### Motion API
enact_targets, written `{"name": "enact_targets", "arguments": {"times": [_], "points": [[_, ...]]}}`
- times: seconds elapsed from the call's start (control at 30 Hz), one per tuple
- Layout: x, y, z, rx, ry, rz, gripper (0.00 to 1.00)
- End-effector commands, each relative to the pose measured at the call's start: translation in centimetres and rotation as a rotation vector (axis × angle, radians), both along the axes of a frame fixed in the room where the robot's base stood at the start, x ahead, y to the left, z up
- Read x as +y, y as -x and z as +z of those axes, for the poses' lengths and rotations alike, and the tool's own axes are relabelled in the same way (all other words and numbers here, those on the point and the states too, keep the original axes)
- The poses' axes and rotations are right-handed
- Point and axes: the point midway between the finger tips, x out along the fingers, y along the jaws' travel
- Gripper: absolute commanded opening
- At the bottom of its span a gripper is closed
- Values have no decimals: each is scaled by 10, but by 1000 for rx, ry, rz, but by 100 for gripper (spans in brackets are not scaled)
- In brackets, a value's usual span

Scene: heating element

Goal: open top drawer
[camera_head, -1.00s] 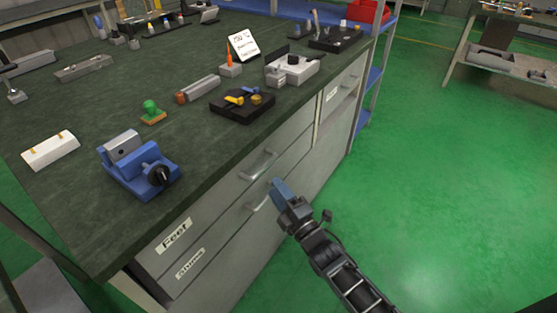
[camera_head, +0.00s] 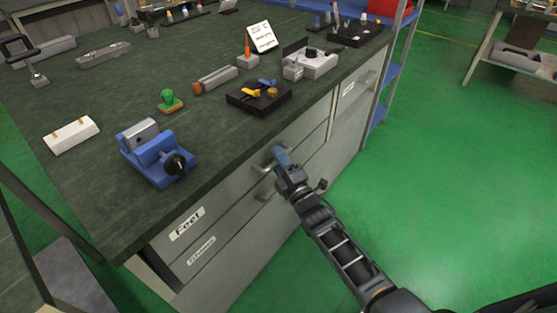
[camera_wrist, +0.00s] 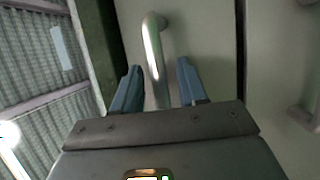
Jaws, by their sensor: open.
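The top drawer (camera_head: 228,200) is the upper grey drawer front under the green worktop, with the label "Feet" (camera_head: 187,223) on it. It looks shut. Its metal bar handle (camera_head: 261,165) is at the fingertips of my gripper (camera_head: 279,156). In the wrist view the handle (camera_wrist: 153,60) runs between the two blue fingers of my gripper (camera_wrist: 158,85), nearer the left finger. The fingers are apart, with a gap to the right of the bar. Whether a finger touches the bar cannot be told. My gripper hides part of the handle in the head view.
A lower drawer with label "Shims" (camera_head: 201,250) has its handle (camera_head: 266,190) just below. A blue vise (camera_head: 155,158) and a black fixture block (camera_head: 258,97) stand on the worktop (camera_head: 90,180) above. Green floor (camera_head: 450,200) to the right is open.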

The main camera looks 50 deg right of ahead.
Motion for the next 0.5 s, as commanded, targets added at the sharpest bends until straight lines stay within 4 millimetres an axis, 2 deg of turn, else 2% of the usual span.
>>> {"name": "enact_targets", "arguments": {"times": [0.07,0.5], "points": [[0,0,0,0,0,0,41],[0,0,0,0,0,0,0]]}}
